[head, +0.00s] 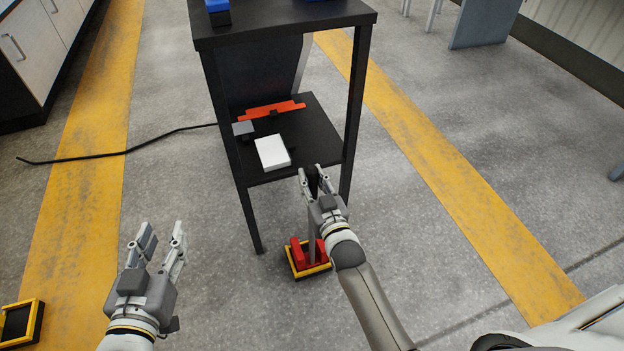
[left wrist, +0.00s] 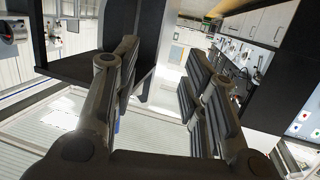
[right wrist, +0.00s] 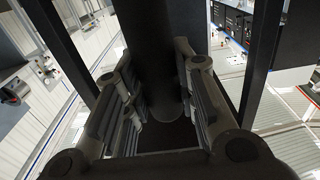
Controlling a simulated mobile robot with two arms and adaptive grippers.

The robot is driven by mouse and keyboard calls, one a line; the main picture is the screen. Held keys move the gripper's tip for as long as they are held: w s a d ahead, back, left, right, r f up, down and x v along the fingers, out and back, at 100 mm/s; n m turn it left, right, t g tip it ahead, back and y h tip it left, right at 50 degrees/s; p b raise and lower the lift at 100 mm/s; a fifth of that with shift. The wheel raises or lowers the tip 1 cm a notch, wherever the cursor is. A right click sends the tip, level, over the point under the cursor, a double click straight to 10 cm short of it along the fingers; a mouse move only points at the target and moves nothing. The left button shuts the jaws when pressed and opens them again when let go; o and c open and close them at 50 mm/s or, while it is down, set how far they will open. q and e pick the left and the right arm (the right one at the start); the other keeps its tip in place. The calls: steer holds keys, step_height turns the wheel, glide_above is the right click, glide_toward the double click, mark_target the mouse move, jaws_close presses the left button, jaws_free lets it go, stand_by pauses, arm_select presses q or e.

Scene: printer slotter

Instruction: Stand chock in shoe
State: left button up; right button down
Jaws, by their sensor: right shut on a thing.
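My right gripper (head: 310,172) is shut on a dark upright bar, just in front of the black stand's lower shelf. In the right wrist view the bar (right wrist: 147,60) rises between the fingers of that gripper (right wrist: 155,100). Below the gripper, a red piece (head: 298,252) sits within a yellow-edged black tray (head: 316,270) on the floor. A grey post (head: 311,225) shows between the gripper and the red piece; I cannot tell whether it joins the held bar. I cannot tell for sure which part is the chock. My left gripper (head: 161,240) is open and empty; it also shows in the left wrist view (left wrist: 160,75).
The black stand (head: 285,29) has a shelf bearing a white box (head: 272,152), a grey block (head: 243,128) and an orange piece (head: 270,110). Its front leg (head: 249,215) is close left of the tray. Another yellow-edged tray (head: 20,322) lies far left. A cable (head: 140,147) crosses the floor.

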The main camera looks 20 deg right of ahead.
steer(key=shift+w+r, duration=0.1)
steer(key=shift+r, duration=0.25)
steer(key=c, duration=1.2)
jaws_free()
steer(key=shift+f, duration=0.1)
arm_select(q)
steer(key=shift+d+r+t, duration=0.1)
steer(key=shift+r+t, duration=0.2)
steer(key=shift+r, duration=0.35)
arm_select(e)
steer(key=shift+o, duration=0.5)
steer(key=shift+f, duration=0.15)
